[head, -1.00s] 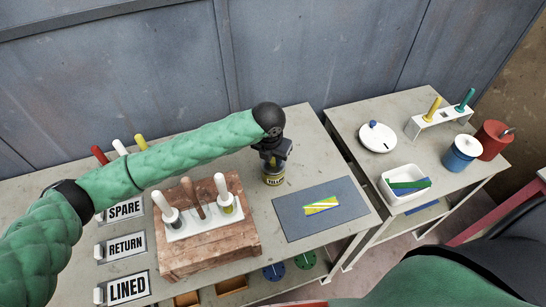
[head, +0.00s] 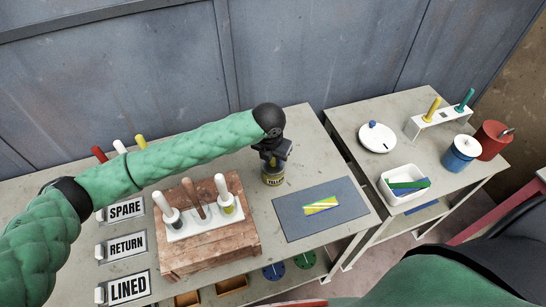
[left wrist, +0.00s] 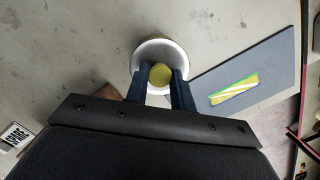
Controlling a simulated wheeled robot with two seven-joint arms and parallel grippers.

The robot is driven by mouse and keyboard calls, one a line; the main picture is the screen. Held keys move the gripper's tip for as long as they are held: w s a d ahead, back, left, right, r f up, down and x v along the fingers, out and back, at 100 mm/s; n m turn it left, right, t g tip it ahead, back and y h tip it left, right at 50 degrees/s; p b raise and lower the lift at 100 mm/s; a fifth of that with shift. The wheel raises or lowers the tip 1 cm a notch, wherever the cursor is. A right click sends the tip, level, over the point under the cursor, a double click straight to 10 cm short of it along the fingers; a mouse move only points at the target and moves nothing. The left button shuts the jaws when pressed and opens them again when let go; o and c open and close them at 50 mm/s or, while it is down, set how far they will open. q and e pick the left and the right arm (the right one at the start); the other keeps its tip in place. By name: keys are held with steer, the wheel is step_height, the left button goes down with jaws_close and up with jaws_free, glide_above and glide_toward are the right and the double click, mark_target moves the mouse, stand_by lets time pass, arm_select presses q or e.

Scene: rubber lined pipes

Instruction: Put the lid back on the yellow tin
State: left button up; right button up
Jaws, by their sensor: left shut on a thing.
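The yellow tin (head: 273,179), a metal can with a yellow label band, stands upright near the back right of the left table. My left gripper (head: 271,160) is directly above it, pointing down. In the left wrist view, the left gripper (left wrist: 161,78) is shut on the yellow knob of a white round lid (left wrist: 160,46). The lid is over the tin and hides it in that view. I cannot tell whether the lid touches the rim. My right gripper is not in view.
A grey mat (head: 348,196) with striped pieces lies right of the tin. A wooden block (head: 205,246) holding tools stands at front left. The right table holds a white lid with a blue knob (head: 377,138), a white tray (head: 404,198), a blue tin (head: 461,155) and a red tin (head: 493,141).

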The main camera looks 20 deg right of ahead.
arm_select(q)
steer(key=shift+f, duration=0.15)
steer(key=o, duration=0.9)
steer(key=shift+c, duration=0.2)
steer(key=shift+o, duration=0.9)
steer(key=o, duration=0.5)
steer(key=shift+c, duration=0.2)
steer(key=shift+p, duration=0.3)
steer(key=shift+r+p, duration=2.2)
steer(key=shift+r, duration=1.3)
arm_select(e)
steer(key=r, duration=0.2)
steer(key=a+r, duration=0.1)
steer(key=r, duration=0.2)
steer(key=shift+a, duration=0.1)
